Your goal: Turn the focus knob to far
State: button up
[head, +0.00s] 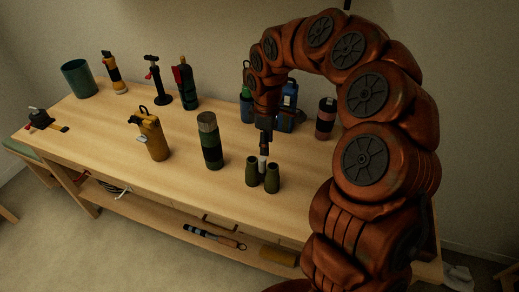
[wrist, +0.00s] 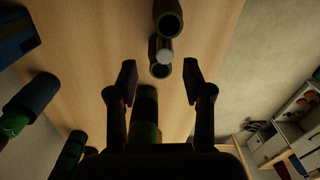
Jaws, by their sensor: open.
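Dark green binoculars (head: 262,178) stand upright on the wooden workbench, near its front edge. A pale grey focus knob (head: 262,164) sticks up between the two barrels. In the wrist view the binoculars (wrist: 168,18) are at the top centre, with the round grey end of the knob (wrist: 165,55) beside the nearer barrel. My gripper (head: 265,143) points down just above the knob. In the wrist view my gripper (wrist: 159,80) is open and empty, its fingers apart, and the knob shows beyond the fingertips, slightly above their midline. No contact with the knob is visible.
A green and black flask (head: 210,140) stands left of the binoculars, with a yellow canister (head: 153,138) farther left. Blue containers (head: 287,108) and a dark reddish canister (head: 326,118) stand behind. Bare bench (head: 95,135) lies at left. A lower shelf holds tools.

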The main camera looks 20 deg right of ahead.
aim_at(263, 158)
jog(key=shift+a+n, duration=0.3)
jog(key=shift+a, duration=0.4)
jog(key=shift+f, duration=0.15)
jog(key=shift+d+f+p, duration=0.1)
jog(key=shift+f+p, duration=1.05)
jog(key=shift+f, duration=2.6)
jog(key=shift+c, duration=0.3)
grip_shut()
